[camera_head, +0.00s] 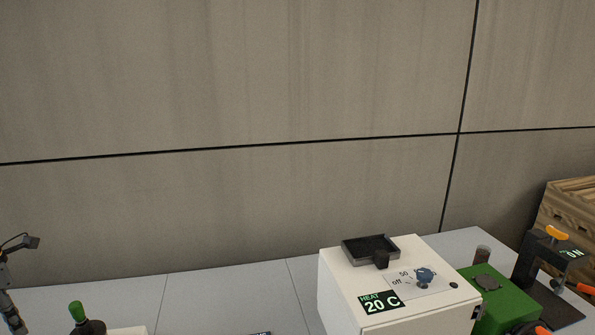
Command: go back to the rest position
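A dark jointed arm part, which looks like my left arm with its gripper (20,246), shows at the left edge above the grey table (215,298). It is small and partly cut off, and its fingers cannot be made out. Nothing is seen held there. My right gripper is not in view.
A white heater box (345,290) reading "HEAT 20 C" stands on the table, with a black tray (370,250) on top. Right of it are a green machine (505,305), a black stand (532,262) with orange parts, and a wooden crate (575,208). A green-capped bottle (77,312) stands at the front left.

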